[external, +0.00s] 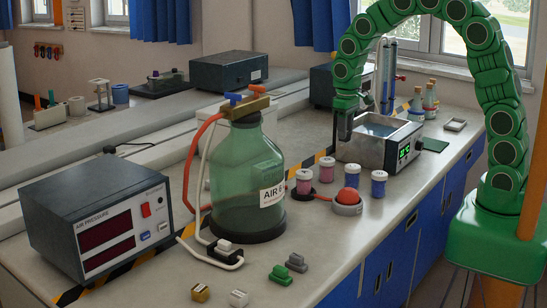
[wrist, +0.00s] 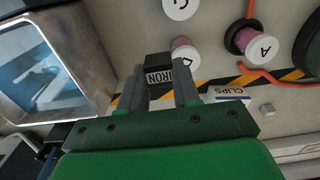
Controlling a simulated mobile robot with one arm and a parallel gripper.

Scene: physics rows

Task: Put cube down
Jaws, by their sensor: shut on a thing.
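My gripper shows in the wrist view (wrist: 160,84), its two grey fingers shut on a dark cube (wrist: 158,72) with a light face lettered "IRON". In the external view my gripper (external: 345,126) points down at the left end of the metal water bath (external: 362,150). The cube is too small or hidden to make out there. In the wrist view the cube is seen against the grey bench top and the black-and-yellow striped tape (wrist: 205,88). I cannot tell how high it is above the bench. The water bath (wrist: 112,70) lies to its left in that view.
Lidded jars (external: 303,181) and a red ball (external: 348,195) in a dish stand in front of the bath. A large green glass bottle (external: 245,185) and a pressure meter (external: 100,220) stand left. Small blocks (external: 281,275) lie near the front. Bare bench (external: 325,240) shows between.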

